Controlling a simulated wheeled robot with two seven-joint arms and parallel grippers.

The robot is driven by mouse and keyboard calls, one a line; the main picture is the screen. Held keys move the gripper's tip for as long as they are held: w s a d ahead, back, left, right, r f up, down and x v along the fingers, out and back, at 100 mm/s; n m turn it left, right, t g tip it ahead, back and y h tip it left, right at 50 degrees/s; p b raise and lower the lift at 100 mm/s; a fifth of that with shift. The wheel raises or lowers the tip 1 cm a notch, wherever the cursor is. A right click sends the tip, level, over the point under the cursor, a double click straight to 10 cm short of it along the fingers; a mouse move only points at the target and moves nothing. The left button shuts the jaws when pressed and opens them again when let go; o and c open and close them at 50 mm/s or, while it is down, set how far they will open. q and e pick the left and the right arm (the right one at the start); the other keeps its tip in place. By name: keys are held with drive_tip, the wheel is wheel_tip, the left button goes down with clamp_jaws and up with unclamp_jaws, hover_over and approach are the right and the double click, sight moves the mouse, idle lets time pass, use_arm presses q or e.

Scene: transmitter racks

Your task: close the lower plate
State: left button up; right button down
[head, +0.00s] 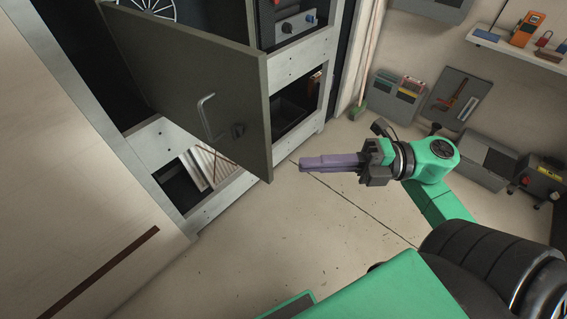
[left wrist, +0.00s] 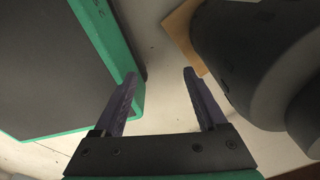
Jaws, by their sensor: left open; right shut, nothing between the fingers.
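The plate (head: 185,75) is a dark grey-green door panel on the rack (head: 290,75) in the head view. It stands swung open, with the dark lower bay showing behind and below it. A pale bent handle (head: 205,115) and a small dark latch (head: 238,130) are on its face near the free edge. My right gripper (head: 302,164) is shut and empty, to the right of the plate's lower corner and apart from it in the picture. My left gripper (left wrist: 155,88) is open and empty in the left wrist view, over the floor beside my own body; it is not seen in the head view.
Free floor (head: 310,230) lies in front of the rack. A broom (head: 360,105) leans by the wall right of the rack. Bins (head: 398,86), a tool panel (head: 458,98) and grey boxes (head: 478,158) line the wall at the right. A shelf (head: 510,45) holds small tools.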

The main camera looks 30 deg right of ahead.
drive_tip(key=w+p+x, duration=0.1)
drive_tip(key=p+x, duration=0.1)
drive_tip(key=x, duration=0.8)
use_arm(q)
drive_tip(key=shift+w+d+r, duration=0.15)
drive_tip(key=shift+w+r, duration=0.15)
drive_tip(key=shift+r, duration=0.35)
drive_tip(key=shift+w+d+r, duration=0.15)
drive_tip(key=shift+w+r, duration=0.15)
drive_tip(key=shift+r, duration=0.3)
use_arm(e)
drive_tip(key=d, duration=0.1)
drive_tip(key=w+d, duration=0.1)
drive_tip(key=d, duration=0.2)
drive_tip(key=shift+w+d+f, duration=0.1)
drive_tip(key=shift+w, duration=0.25)
